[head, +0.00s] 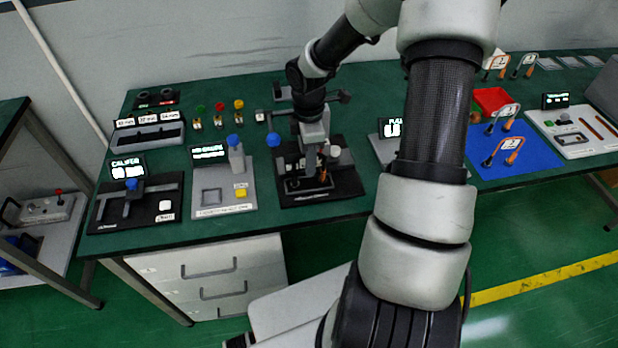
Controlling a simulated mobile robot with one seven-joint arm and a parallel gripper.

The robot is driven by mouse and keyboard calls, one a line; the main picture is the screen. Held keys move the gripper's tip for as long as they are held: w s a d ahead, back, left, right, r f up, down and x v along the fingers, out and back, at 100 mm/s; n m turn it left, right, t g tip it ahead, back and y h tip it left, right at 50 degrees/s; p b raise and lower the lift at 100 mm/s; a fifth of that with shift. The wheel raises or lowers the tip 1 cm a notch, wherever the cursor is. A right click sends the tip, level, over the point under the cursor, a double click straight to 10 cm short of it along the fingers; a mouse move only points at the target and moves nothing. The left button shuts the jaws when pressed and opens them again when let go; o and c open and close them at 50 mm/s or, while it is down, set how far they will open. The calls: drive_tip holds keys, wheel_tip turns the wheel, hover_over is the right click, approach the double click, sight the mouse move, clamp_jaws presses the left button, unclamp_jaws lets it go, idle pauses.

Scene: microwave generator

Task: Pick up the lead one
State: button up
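Several looped leads with one black end, one orange end and a white tag are at the right. One lead (507,150) lies on the front of the blue mat (541,160), another lead (501,118) lies farther back on it. Two more leads (523,66) lie at the back of the bench. The tag numbers are too small to read surely. My gripper (316,178) points down over a black fixture (345,185) in the middle, well left of the mat.
A caliper station (165,190), a grey station with a blue-topped post (209,203) and a slotted block (160,134) stand left. A red tray (490,99) lies behind the mat. A white meter station (578,150) is at right. My arm hides part of the bench.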

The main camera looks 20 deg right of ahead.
wheel_tip(320, 180, down, 3)
drive_tip(key=shift+r, duration=0.2)
clamp_jaws()
